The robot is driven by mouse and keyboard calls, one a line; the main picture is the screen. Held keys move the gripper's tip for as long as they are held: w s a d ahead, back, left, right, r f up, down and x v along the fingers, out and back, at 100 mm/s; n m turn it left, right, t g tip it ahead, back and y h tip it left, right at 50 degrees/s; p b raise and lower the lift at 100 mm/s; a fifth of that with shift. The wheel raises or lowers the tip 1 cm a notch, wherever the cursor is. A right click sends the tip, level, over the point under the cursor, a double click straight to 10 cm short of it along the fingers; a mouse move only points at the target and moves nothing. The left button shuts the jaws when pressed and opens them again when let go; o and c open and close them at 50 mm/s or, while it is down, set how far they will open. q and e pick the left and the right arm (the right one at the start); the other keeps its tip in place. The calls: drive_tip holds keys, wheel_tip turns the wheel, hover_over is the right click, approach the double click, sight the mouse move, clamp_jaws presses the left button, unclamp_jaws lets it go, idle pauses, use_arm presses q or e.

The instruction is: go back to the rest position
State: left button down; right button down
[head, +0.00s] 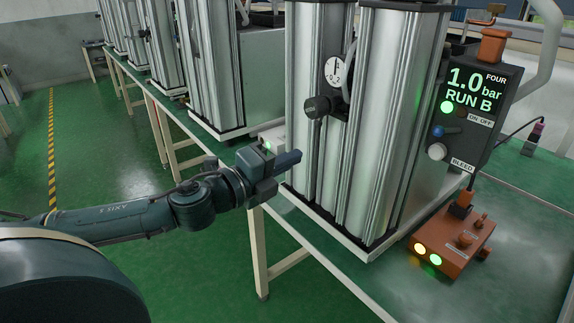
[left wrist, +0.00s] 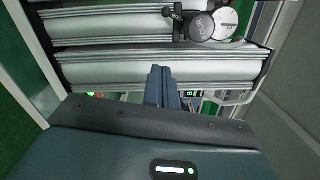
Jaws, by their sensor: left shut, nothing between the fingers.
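My left gripper (head: 290,159) reaches in from the left and is shut and empty, in front of the lower left side of the nearest sieve column unit (head: 382,130). In the left wrist view its two fingers (left wrist: 162,84) lie together, pointing at the silver columns (left wrist: 140,68), which appear sideways. I cannot tell whether the fingertips touch the unit. My right gripper is in neither view.
A black control box (head: 470,105) reading "1.0 bar RUN B" hangs on the unit's right. An orange box (head: 452,243) with lit yellow and green lamps stands on the bench. More column units (head: 213,65) recede at left. Green floor (head: 110,180) is open at left.

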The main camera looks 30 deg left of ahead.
use_arm(q)
drive_tip(key=shift+s, duration=0.2)
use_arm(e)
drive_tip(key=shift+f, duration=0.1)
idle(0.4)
use_arm(q)
drive_tip(key=s+d+f+n+g+y+p, duration=0.1)
drive_tip(key=s+d+f+n+g, duration=0.15)
drive_tip(key=f+n, duration=0.5)
drive_tip(key=s+d+f+n+g+y+p, duration=0.15)
drive_tip(key=s+f+n, duration=0.3)
drive_tip(key=f, duration=0.65)
drive_tip(key=s+d+f+n+g+p, duration=0.2)
drive_tip(key=s+d+f+n, duration=0.7)
drive_tip(key=s+f, duration=0.1)
drive_tip(key=shift+s+d+f+g, duration=0.15)
drive_tip(key=shift+s+d+g, duration=0.05)
drive_tip(key=shift+d+g, duration=0.2)
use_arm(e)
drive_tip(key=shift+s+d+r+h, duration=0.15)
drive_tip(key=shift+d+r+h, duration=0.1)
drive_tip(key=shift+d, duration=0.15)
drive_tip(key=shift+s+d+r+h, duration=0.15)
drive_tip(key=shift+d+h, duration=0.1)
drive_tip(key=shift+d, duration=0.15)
use_arm(q)
drive_tip(key=shift+h, duration=0.25)
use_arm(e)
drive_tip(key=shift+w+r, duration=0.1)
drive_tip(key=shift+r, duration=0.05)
